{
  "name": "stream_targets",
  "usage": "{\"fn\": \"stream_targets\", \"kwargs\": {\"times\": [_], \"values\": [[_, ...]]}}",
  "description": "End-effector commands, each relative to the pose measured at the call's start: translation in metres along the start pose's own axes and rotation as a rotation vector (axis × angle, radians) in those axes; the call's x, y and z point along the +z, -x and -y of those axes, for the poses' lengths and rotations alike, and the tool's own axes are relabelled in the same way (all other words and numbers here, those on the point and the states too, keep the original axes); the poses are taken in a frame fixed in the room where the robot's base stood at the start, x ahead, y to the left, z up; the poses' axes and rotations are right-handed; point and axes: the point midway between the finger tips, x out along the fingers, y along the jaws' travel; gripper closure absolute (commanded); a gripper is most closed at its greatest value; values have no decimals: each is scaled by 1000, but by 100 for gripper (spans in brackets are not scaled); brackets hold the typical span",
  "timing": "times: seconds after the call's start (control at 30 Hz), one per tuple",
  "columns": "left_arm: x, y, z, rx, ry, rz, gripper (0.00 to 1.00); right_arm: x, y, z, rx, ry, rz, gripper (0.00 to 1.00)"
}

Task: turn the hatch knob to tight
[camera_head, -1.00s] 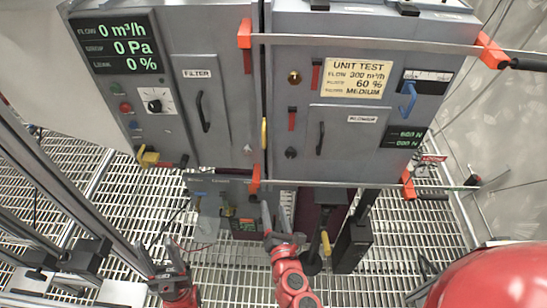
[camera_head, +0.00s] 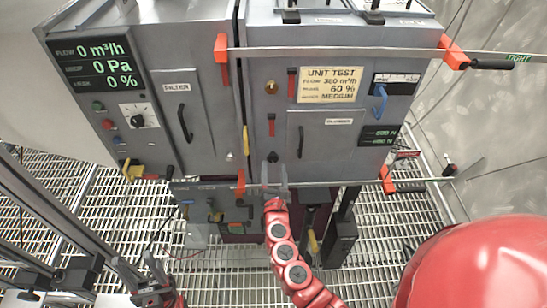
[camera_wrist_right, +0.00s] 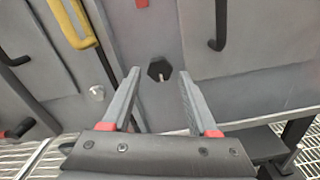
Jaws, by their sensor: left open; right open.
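A small dark hexagonal knob with a light pointer mark (camera_wrist_right: 160,69) is on the grey cabinet panel in the right wrist view. In the head view the knob (camera_head: 272,157) sits left of the blower hatch (camera_head: 327,140), below a red handle. My right gripper (camera_head: 273,172) is open just below the knob. In the wrist view its two fingers (camera_wrist_right: 158,76) point at the panel with the knob between their tips, apart from both. Whether the tips reach the panel is unclear. My left gripper (camera_head: 143,268) is open and empty low at the left.
A long strip with orange ends (camera_head: 340,53) crosses the cabinet top, and a lower strip (camera_head: 320,184) passes at my right gripper's fingers. A yellow handle (camera_wrist_right: 73,22) is left of the knob. A black handle (camera_wrist_right: 217,25) is at its right. Grating floor lies below.

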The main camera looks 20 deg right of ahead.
Motion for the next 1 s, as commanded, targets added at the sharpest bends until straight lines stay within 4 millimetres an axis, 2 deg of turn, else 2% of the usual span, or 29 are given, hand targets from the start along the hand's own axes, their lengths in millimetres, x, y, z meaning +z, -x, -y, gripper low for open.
{"fn": "stream_targets", "kwargs": {"times": [0.1,0.23,0.63,0.67,0.9,0.97,1.0], "values": [[0,-2,0,0,0,0,50,0,-21,1,-3,0,-1,40],[0,-2,0,0,0,0,50,0,-35,0,0,0,1,40],[0,-2,0,0,0,0,50,-1,-42,1,-1,0,-3,40],[0,-3,0,0,0,0,50,-1,-42,1,-1,0,-2,44],[0,-3,0,0,0,0,50,-1,-42,1,0,0,-2,87],[0,-2,0,0,0,0,50,-1,-42,1,0,0,-2,98],[0,-3,0,0,0,0,50,-1,-42,1,0,0,-2,100]]}}
